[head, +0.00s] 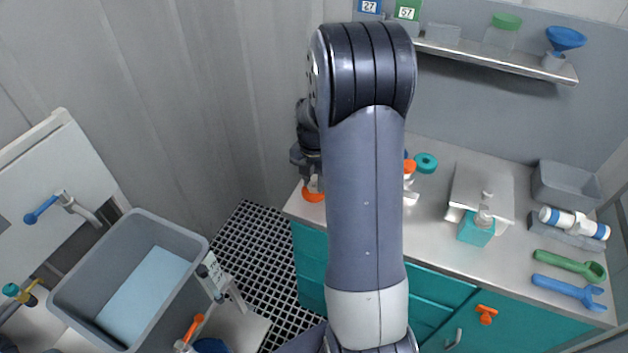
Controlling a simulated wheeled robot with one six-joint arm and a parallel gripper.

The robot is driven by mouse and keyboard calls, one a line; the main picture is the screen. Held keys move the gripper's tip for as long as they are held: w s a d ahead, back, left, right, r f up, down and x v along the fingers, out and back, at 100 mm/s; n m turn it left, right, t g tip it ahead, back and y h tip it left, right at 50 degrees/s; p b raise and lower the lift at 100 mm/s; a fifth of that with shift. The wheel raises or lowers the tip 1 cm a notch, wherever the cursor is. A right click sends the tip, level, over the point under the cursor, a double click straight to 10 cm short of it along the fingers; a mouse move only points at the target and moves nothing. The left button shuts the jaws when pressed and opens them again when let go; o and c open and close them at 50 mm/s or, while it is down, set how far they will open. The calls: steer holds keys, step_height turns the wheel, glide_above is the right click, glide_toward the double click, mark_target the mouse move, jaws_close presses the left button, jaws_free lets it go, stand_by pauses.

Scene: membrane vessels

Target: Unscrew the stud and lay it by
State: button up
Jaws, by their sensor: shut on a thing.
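My gripper (312,178) is at the left end of the bench, partly behind my own arm. It points down, close over an orange round part (313,194) near the bench's left edge. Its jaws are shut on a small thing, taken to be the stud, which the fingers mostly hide. I cannot tell whether the stud is still in its thread.
The grey bench top (440,220) carries a teal ring (426,163), a teal bottle (477,229), a grey bin (566,186), white cylinders and green (570,264) and blue (568,291) wrenches. A shelf (500,63) hangs behind. A grey tub (70,290) stands left.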

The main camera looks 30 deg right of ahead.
steer(key=o, duration=1.1)
